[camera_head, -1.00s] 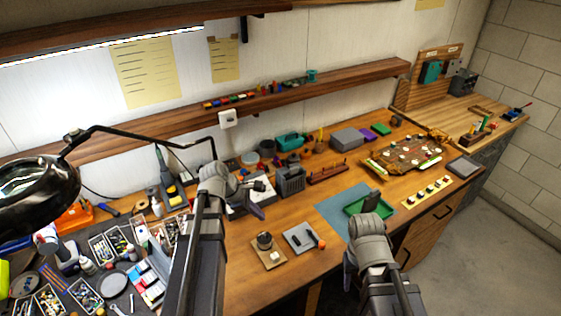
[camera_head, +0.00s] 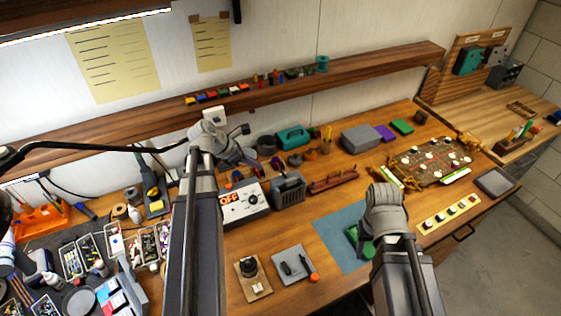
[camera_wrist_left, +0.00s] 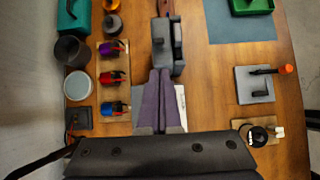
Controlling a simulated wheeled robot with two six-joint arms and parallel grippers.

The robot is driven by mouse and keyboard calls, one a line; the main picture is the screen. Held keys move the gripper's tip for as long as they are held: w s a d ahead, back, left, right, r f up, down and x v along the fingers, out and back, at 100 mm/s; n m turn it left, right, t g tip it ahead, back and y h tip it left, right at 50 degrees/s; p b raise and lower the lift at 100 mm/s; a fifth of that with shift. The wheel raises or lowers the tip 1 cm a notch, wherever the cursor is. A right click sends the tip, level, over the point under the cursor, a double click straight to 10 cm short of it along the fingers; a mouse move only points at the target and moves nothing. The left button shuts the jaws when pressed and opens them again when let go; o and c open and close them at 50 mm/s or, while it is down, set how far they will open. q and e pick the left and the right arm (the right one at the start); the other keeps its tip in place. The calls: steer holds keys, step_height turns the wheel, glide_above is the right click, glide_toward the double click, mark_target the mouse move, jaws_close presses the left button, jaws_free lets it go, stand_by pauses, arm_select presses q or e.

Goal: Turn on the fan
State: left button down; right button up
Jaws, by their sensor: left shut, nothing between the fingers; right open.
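A white panel (camera_head: 244,204) with a lit orange "OFF" sign (camera_head: 229,199) and a dark knob stands on the bench; part of it shows beside my fingers in the left wrist view (camera_wrist_left: 182,100). A grey boxy unit with a grille (camera_head: 288,190), possibly the fan, stands right of the panel; it also shows in the left wrist view (camera_wrist_left: 167,45).
A blue mat (camera_head: 327,229) lies under the green tray. A wooden shelf (camera_head: 345,73) runs along the wall above. A lamp arm (camera_head: 90,146) crosses at left over tools and small-parts bins.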

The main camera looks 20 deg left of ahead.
mark_target(284, 174)
arm_select(q)
steer(key=shift+w, duration=0.25)
steer(key=shift+b+x, duration=3.95)
steer(key=shift+x, duration=1.05)
steer(key=shift+r, duration=0.1)
steer(key=shift+w+d+r+p, duration=0.1)
steer(key=shift+r+p, duration=0.05)
steer(key=shift+p, duration=0.35)
steer(key=shift+g, duration=0.3)
steer(key=shift+y, duration=0.3)
